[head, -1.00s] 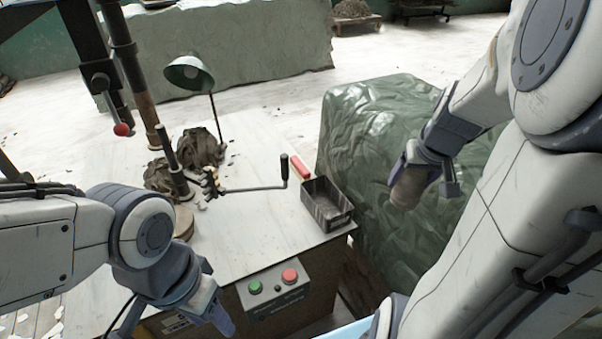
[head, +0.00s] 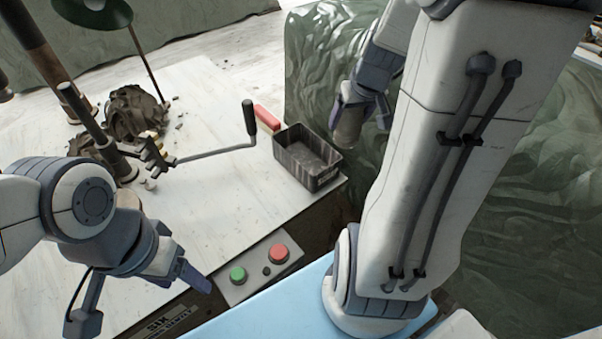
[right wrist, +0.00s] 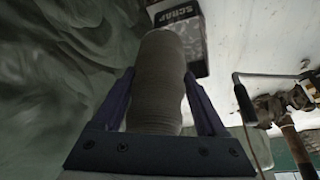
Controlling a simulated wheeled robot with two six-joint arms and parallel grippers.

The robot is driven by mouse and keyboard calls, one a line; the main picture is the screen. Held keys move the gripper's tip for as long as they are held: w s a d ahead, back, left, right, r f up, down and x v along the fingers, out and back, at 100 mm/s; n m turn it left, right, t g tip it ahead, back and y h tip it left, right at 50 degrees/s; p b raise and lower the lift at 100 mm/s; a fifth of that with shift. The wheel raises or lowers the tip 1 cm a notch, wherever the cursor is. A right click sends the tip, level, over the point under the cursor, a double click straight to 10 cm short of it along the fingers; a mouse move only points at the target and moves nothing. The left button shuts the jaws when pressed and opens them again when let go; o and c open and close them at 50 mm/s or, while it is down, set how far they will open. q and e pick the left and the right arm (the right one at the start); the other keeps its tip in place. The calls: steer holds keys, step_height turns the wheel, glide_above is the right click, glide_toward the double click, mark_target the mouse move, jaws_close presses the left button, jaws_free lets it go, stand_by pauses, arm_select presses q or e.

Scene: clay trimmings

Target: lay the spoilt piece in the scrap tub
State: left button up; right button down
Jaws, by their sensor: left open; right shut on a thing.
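The spoilt piece is a grey-brown ribbed cylinder (head: 347,126), also large in the right wrist view (right wrist: 157,85). My right gripper (head: 360,112) is shut around it and holds it in the air, just right of and behind the scrap tub in the head view. The scrap tub (head: 323,180) is a dark open box at the table's right corner; its inside looks empty. Its SCRAP label (right wrist: 177,14) shows beyond the piece in the right wrist view. My left gripper (head: 142,298) is open and empty over the table's front edge.
A red-handled brush (head: 267,118) lies beside the tub, with a black-gripped crank (head: 249,118) left of it. A button panel (head: 258,270) sits on the table front. Dark clay lumps (head: 132,112) lie at the back left. A green draped block (head: 310,60) stands behind the tub.

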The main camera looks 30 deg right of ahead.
step_height(320, 180, down, 7)
steer(key=w+b, duration=0.1)
steer(key=b, duration=0.3)
steer(key=p, duration=0.3)
glide_above(305, 164)
step_height(305, 164, down, 7)
arm_select(q)
steer(key=shift+s+f+b, duration=0.1)
steer(key=shift+f+b, duration=1)
steer(key=shift+f, duration=1.5)
arm_select(e)
steer(key=shift+n, duration=0.3)
steer(key=shift+f, duration=2.1)
steer(key=shift+f+b, duration=0.25)
steer(key=shift+b, duration=0.05)
steer(key=shift+c, duration=1)
jaws_free()
arm_select(q)
steer(key=shift+f, duration=0.2)
arm_select(e)
steer(key=shift+s, duration=0.1)
steer(key=shift+r, duration=0.1)
